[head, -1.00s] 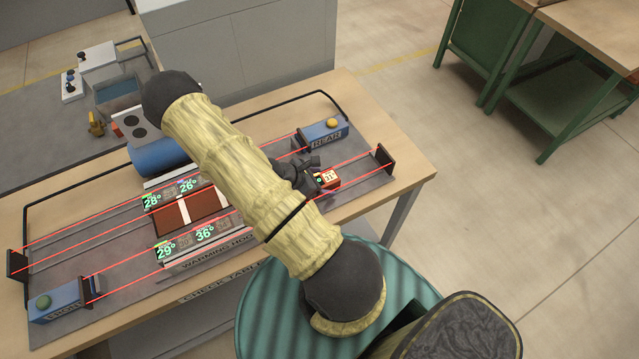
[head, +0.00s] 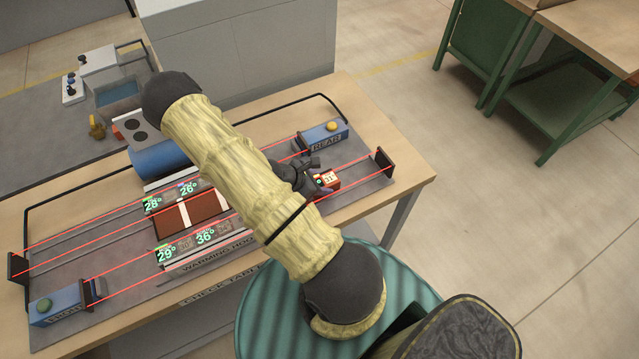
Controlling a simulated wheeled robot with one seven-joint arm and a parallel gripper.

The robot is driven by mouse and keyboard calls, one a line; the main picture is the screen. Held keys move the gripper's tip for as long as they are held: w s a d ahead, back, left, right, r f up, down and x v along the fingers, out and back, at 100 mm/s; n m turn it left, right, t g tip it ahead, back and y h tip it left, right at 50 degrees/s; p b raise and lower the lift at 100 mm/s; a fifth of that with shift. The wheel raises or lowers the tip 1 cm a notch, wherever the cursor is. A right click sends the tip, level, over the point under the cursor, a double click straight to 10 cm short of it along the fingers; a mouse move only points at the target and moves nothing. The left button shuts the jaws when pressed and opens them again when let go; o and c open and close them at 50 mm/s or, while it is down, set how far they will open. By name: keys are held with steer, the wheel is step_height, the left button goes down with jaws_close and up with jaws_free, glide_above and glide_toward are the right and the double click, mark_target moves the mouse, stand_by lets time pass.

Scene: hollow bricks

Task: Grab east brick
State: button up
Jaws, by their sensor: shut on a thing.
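My gripper (head: 312,178) is dark grey and sits over the right part of the grey board on the table, partly hidden by my pale yellow sleeved arm. It is shut on a small red block with a lit "31" readout (head: 328,179), which appears to be the east brick. The fingers are small in the head view, so their exact contact is hard to make out. Reddish-brown brick-like surfaces (head: 175,221) with a pale strip between them show in the warming hood (head: 215,258). My arm covers the hood's right part.
Red beam lines run lengthwise over the board between dark end posts (head: 384,160). Blue boxes marked FRONT (head: 58,308) and REAR (head: 322,136) stand at opposite ends. A blue cylinder (head: 160,160) lies behind the hood. The wooden table's right corner (head: 405,178) is clear.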

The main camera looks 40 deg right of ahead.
mark_target(322, 184)
step_height(322, 184, up, 6)
steer(key=p, duration=0.3)
steer(key=shift+r, duration=0.25)
steer(key=shift+s+f+b, duration=0.15)
steer(key=shift+f+b, duration=0.15)
steer(key=shift+s+b, duration=0.2)
steer(key=shift+b, duration=0.1)
steer(key=s+a+p, duration=0.4)
steer(key=s+p, duration=0.5)
steer(key=s, duration=0.7)
steer(key=shift+s+r, duration=0.15)
steer(key=shift+s, duration=0.25)
steer(key=shift+a, duration=0.1)
